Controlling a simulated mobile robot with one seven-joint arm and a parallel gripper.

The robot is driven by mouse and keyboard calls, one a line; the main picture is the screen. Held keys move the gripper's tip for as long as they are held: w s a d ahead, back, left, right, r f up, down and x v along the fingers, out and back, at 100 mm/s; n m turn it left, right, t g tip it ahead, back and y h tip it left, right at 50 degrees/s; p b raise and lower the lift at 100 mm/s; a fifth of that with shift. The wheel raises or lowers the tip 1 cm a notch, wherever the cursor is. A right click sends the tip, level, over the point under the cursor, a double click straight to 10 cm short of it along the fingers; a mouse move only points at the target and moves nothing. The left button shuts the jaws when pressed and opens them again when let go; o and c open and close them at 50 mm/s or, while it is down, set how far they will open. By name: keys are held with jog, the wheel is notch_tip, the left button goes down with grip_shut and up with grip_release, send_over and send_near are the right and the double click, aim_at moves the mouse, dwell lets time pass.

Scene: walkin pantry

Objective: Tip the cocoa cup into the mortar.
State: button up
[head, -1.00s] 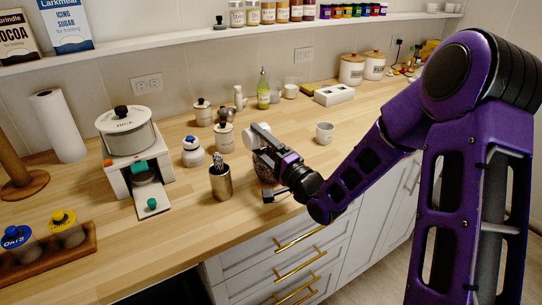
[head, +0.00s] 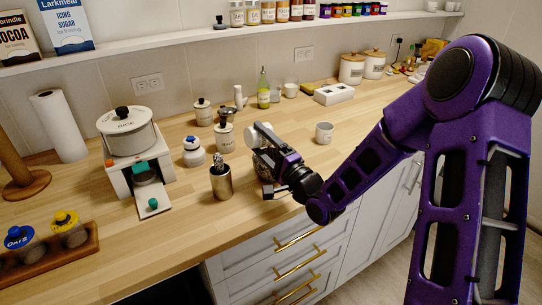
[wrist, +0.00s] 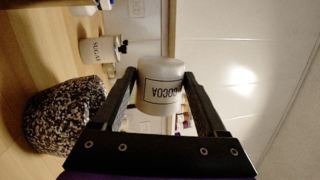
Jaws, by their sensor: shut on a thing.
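The white cup labelled COCOA (wrist: 160,88) is between the two fingers of my gripper (wrist: 160,90), which is shut on it. The cup lies about on its side in the air, its label turned sideways to the counter. In the head view the cup (head: 262,136) shows as a white shape at the end of my gripper (head: 268,150). The speckled dark mortar (wrist: 62,115) stands on the counter, lower than the cup. In the head view the mortar (head: 262,170) is mostly hidden behind my gripper. The inside of the cup and of the mortar cannot be seen.
A metal beaker with dark contents (head: 221,182) stands left of the mortar. A sugar canister (wrist: 97,48) and other canisters (head: 224,135) stand behind. A white mug (head: 324,132) is to the right. The counter's front edge is close to my arm.

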jog(key=shift+d+r+m+p, duration=0.1)
jog(key=shift+r+m+p, duration=0.1)
jog(key=shift+m+p, duration=0.3)
jog(key=shift+w+m, duration=0.1)
jog(key=shift+m, duration=0.3)
jog(key=shift+d+r+t, duration=0.1)
jog(key=shift+r+t, duration=0.05)
jog(key=shift+t, duration=0.15)
jog(key=shift+w+d+f+m+h, duration=0.15)
jog(key=shift+f+m+h, duration=0.2)
jog(key=shift+m, duration=0.45)
